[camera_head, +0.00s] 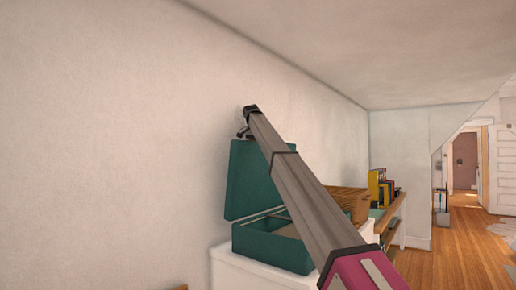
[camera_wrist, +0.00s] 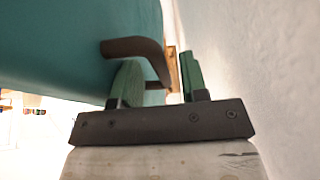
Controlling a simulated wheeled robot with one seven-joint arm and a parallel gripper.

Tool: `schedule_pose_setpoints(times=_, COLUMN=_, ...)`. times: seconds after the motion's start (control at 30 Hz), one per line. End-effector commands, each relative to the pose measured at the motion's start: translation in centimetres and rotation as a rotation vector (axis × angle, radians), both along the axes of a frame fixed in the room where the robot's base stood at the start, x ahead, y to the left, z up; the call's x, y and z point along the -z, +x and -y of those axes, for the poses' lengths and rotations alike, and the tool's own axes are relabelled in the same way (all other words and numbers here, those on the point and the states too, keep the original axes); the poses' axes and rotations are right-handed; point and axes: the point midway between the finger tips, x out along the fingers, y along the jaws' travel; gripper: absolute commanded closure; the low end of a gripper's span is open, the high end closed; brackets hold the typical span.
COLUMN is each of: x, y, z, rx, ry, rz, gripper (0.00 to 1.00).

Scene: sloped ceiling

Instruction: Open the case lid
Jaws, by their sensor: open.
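The teal case sits on a white surface against the wall. Its base (camera_head: 272,243) is open at the top and its lid (camera_head: 252,175) stands about upright at the back. The lid fills the upper left of the wrist view (camera_wrist: 60,50), with a dark brown curved handle (camera_wrist: 138,47) on it. My gripper (camera_head: 243,131) is at the lid's top edge, partly hidden by my arm. In the wrist view its green-padded fingers (camera_wrist: 158,76) are apart, with the handle's bent end reaching into the space between them. I cannot tell whether they touch it.
The wall (camera_wrist: 240,60) is close on the right of my gripper in the wrist view. A brown wicker basket (camera_head: 350,201) and several upright books (camera_head: 381,190) stand beyond the case on a wooden shelf unit. Open wooden floor (camera_head: 462,240) lies to the right.

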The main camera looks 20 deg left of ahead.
Motion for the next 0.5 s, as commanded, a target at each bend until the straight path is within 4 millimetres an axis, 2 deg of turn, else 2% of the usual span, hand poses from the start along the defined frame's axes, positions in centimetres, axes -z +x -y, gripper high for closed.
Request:
schedule_pose_setpoints(times=0.4, x=-7.2, y=-2.9, z=-0.7, rx=-0.003, ry=0.001, rz=0.001, gripper=0.6)
schedule_pose_setpoints(times=0.5, x=-8.4, y=-3.4, z=-0.7, rx=-0.003, ry=0.001, rz=0.001, gripper=0.6)
